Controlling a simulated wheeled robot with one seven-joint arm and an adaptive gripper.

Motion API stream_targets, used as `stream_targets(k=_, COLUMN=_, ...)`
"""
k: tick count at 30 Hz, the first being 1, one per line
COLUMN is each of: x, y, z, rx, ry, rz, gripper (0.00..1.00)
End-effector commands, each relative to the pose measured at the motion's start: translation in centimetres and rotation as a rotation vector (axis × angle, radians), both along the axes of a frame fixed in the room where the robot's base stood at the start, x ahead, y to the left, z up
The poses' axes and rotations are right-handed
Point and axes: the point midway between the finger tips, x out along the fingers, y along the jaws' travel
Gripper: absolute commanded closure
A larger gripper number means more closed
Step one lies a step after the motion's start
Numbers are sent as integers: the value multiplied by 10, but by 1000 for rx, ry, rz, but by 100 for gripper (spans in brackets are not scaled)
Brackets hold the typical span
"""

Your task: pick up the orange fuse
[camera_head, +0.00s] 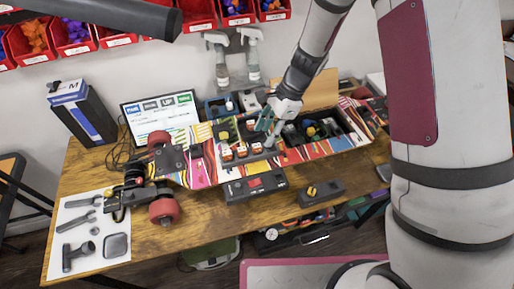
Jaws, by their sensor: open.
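A striped, multicoloured skateboard deck (345,142) lies across the wooden table with open compartments in its top. Several small orange-and-white blocks (241,151) sit in a row in its middle part; one of them may be the orange fuse, but they are too small to tell for sure. My gripper (268,133) is open and points down over the deck, just right of this row. Its fingers hide part of the deck there. I see nothing between the fingers.
Tools lie on a white sheet (82,258) at left. A monitor (160,115) and spray bottles (252,62) stand behind. Bare table (215,222) shows in front.

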Motion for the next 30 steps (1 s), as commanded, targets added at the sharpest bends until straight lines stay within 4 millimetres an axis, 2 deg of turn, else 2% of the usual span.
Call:
stream_targets(k=5, x=-3, y=7, z=-11, rx=-1, ry=3, rz=1, gripper=58)
stream_targets(k=15, x=-5, y=24, z=-45, rx=0, ry=1, rz=0, gripper=58)
stream_targets(k=23, x=-4, y=25, z=-48, rx=0, ry=-1, rz=1, gripper=58)
stream_targets(k=28, x=-5, y=25, z=-48, rx=0, ry=0, rz=1, gripper=95)
stream_targets(k=29, x=-5, y=25, z=-47, rx=0, ry=0, rz=1, gripper=100)
stream_targets(k=30, x=-5, y=25, z=-47, rx=0, ry=0, rz=1, gripper=100)
